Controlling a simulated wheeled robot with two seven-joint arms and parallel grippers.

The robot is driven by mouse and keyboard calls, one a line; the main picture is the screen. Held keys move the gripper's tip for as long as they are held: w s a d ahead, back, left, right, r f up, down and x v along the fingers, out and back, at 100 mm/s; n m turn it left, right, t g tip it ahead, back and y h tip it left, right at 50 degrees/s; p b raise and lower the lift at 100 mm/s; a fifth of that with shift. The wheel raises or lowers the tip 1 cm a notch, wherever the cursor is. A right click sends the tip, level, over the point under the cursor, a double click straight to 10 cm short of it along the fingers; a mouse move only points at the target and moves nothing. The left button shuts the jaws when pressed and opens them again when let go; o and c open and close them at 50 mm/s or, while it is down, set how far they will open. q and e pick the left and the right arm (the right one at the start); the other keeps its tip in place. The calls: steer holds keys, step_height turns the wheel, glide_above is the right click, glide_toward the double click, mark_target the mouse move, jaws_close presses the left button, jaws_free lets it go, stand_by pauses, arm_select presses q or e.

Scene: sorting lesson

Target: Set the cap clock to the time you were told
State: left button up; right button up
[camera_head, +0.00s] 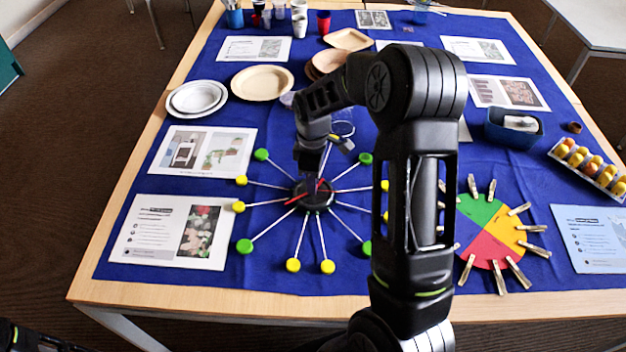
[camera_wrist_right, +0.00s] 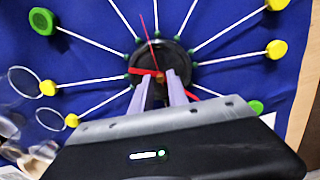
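The cap clock lies on the blue cloth, with a black round hub (camera_head: 316,200), white rods and green and yellow caps around it. It also shows in the right wrist view (camera_wrist_right: 190,64). My right gripper (camera_head: 312,178) points down at the hub. Its pale fingers (camera_wrist_right: 163,80) are close together over the hub, near the red hands; whether they touch or hold one is unclear. My left gripper is not seen.
A colour wheel (camera_head: 488,235) with clothespins lies to the right. Printed sheets (camera_head: 170,232), paper plates (camera_head: 262,83), white bowls (camera_head: 196,97), a blue bin (camera_head: 513,128) and a tray of yellow-orange items (camera_head: 590,167) surround the clock. My right arm hides part of the clock's right side.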

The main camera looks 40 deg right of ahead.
jaws_close()
steer(key=shift+m, duration=0.3)
stand_by(0.3)
steer(key=m+b, duration=0.1)
steer(key=m, duration=0.5)
steer(key=shift+m+b, duration=0.3)
steer(key=shift+m, duration=0.1)
steer(key=m, duration=0.4)
steer(key=shift+m, duration=2.2)
